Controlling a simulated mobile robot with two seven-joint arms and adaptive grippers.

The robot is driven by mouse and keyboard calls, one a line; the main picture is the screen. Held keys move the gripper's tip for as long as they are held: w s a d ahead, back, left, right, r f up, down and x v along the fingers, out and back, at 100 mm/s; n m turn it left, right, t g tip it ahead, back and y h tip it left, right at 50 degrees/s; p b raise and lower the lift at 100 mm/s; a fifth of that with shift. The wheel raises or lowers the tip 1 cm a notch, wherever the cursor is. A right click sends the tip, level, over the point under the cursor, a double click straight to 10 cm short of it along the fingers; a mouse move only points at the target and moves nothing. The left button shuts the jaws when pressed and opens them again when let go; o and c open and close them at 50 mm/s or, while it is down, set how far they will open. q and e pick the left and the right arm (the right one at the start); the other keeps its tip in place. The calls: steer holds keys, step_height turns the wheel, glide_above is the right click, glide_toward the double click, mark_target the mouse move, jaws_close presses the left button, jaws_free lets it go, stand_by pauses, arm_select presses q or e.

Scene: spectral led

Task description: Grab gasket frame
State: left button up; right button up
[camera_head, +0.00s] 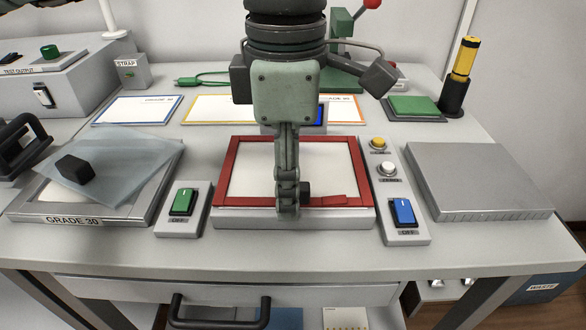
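The red gasket frame (240,170) lies around a white panel (328,170) on a low grey base (250,221) at the middle of the bench. My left gripper (289,206) points down over the frame's front bar, near a small dark block and a raised red strip (335,200). Its fingers line up one behind the other in this view, so the gap between them is hidden. I cannot tell whether they hold the bar. My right gripper is not in view.
Switch boxes with a green rocker (183,201) and a blue rocker (403,211) flank the base. A grey slab (478,181) lies right. A tray labelled GRADE 30 (75,220) with a translucent sheet (120,168) stands left. A yellow-black cylinder (464,60) stands back right.

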arm_select(q)
steer(key=shift+c, duration=0.4)
jaws_close()
steer(key=shift+r, duration=0.1)
